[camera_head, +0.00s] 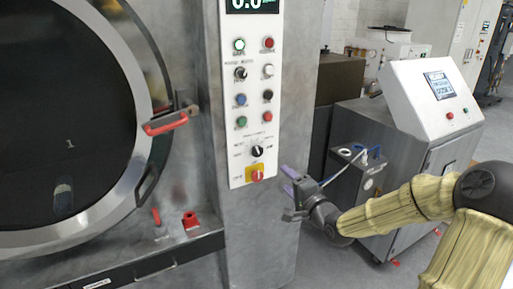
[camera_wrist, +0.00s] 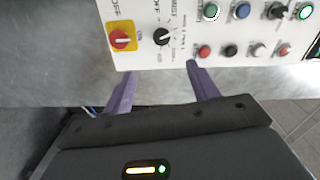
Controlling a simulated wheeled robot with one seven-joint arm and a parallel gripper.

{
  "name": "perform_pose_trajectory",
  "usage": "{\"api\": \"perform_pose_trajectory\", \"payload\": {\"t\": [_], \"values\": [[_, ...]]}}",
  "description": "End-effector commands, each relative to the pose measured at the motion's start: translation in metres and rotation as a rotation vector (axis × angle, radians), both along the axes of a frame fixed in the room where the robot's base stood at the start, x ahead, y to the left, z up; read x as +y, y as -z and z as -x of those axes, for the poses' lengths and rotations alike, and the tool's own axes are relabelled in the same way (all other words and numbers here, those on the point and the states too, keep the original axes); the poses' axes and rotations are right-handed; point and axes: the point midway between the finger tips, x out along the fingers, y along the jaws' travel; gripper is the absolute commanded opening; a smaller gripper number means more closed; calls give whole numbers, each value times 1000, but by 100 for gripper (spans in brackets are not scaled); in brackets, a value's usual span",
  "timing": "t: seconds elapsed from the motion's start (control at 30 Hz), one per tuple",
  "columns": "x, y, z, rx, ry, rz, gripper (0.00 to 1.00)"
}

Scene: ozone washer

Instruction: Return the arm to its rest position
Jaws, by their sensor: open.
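My gripper (camera_head: 288,181) is open and empty in the head view, just right of the lower end of the white control panel (camera_head: 238,128). My arm reaches in from the right edge, in a yellowish cover. In the wrist view, the two purple fingers of my gripper (camera_wrist: 157,88) are spread apart and point toward the panel (camera_wrist: 180,52). The red knob on its yellow plate (camera_wrist: 122,39) and the black selector knob (camera_wrist: 163,37) lie beyond the fingers. No object is between the fingers. In the head view, the red knob (camera_head: 256,175) sits left of the fingertips.
The washer's round door (camera_head: 75,130) with a red handle (camera_head: 165,124) is at the left and looks shut. A grey cabinet with a slanted white console (camera_head: 432,100) stands behind my arm at the right. Grey floor shows at the bottom middle.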

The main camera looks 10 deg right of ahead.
Motion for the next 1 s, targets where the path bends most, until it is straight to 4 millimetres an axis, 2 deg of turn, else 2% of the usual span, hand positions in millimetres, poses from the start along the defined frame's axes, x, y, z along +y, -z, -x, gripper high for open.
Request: {"api": "perform_pose_trajectory", "payload": {"t": [0.17, 0.27, 0.4, 0.5, 0.7, 1.0], "values": [[19, 26, 4, 96, -28, 138, 59], [33, 54, 14, 203, -61, 299, 59], [45, 90, 37, 360, -122, 553, 59], [48, 106, 59, 459, -173, 721, 59], [47, 120, 109, 633, -289, 999, 59], [48, 110, 195, 823, -526, 1248, 59]]}}
